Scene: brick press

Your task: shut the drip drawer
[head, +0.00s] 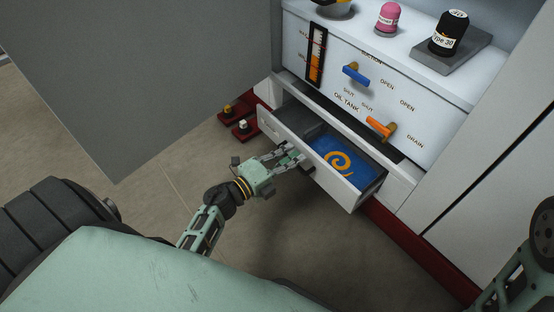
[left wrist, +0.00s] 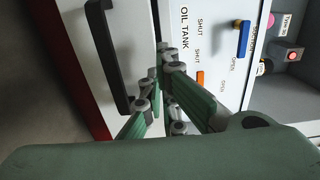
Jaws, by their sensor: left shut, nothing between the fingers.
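The drip drawer (head: 334,186) is pulled out from the bottom of the white oil tank cabinet. Its tray holds a blue panel with an orange spiral (head: 340,158). A dark bar handle (head: 308,168) is on the drawer front, and it also shows in the left wrist view (left wrist: 107,58). My left gripper (head: 298,154) is shut and empty, its fingertips close to the drawer front beside the handle. I cannot tell whether they touch it. In the left wrist view the closed fingers (left wrist: 165,70) point at the drawer's white front. My right gripper is out of view.
Above the drawer are a blue lever (head: 356,75), an orange lever (head: 380,128) and a sight gauge (head: 316,55). Bottles stand on top, one black (head: 449,35) and one pink (head: 388,18). A grey panel (head: 150,80) stands at left. The floor before the drawer is clear.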

